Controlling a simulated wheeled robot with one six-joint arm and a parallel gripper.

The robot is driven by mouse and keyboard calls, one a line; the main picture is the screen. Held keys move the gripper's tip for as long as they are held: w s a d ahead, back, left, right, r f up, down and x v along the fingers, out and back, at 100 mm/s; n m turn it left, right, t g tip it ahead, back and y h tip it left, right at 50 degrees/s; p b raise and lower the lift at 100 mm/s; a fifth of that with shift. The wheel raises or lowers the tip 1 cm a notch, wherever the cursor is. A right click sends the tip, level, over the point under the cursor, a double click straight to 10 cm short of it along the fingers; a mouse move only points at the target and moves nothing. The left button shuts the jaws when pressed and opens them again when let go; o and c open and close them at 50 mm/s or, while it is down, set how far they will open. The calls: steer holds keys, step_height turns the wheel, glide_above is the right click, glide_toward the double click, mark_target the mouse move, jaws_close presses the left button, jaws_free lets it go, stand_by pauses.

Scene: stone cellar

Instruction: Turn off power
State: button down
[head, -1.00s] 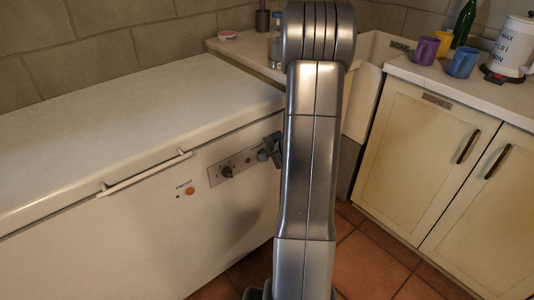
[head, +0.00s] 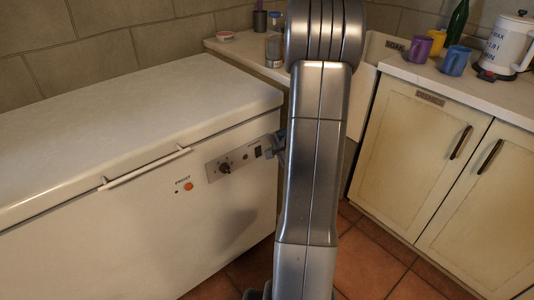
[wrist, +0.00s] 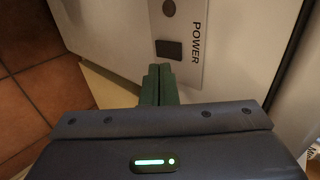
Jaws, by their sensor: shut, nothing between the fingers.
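The white chest freezer (head: 130,215) has a metal control panel (head: 213,172) on its front at the right. The panel carries a dark knob and, near its right end, a black rocker switch (head: 258,152). In the wrist view the switch (wrist: 169,49) sits beside the word POWER. My gripper (head: 277,146) is shut and empty, just right of the panel in the head view, partly hidden by my arm. In the wrist view its fingertips (wrist: 159,71) lie just below the switch. I cannot tell whether they touch the panel, or which way the switch is tipped.
An orange FROST button (head: 188,187) is left of the panel. The freezer lid handle (head: 145,168) runs above it. A counter (head: 410,72) with mugs (head: 420,48) and a kettle (head: 505,45) stands at the right. Tiled floor (head: 360,260) is clear between them.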

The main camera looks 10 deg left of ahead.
steer(key=a+r+p+v, duration=0.1)
steer(key=p+v, duration=0.1)
steer(key=v, duration=0.7)
steer(key=shift+w+d+r, duration=0.15)
steer(key=shift+w+r, duration=0.1)
steer(key=shift+r, duration=0.25)
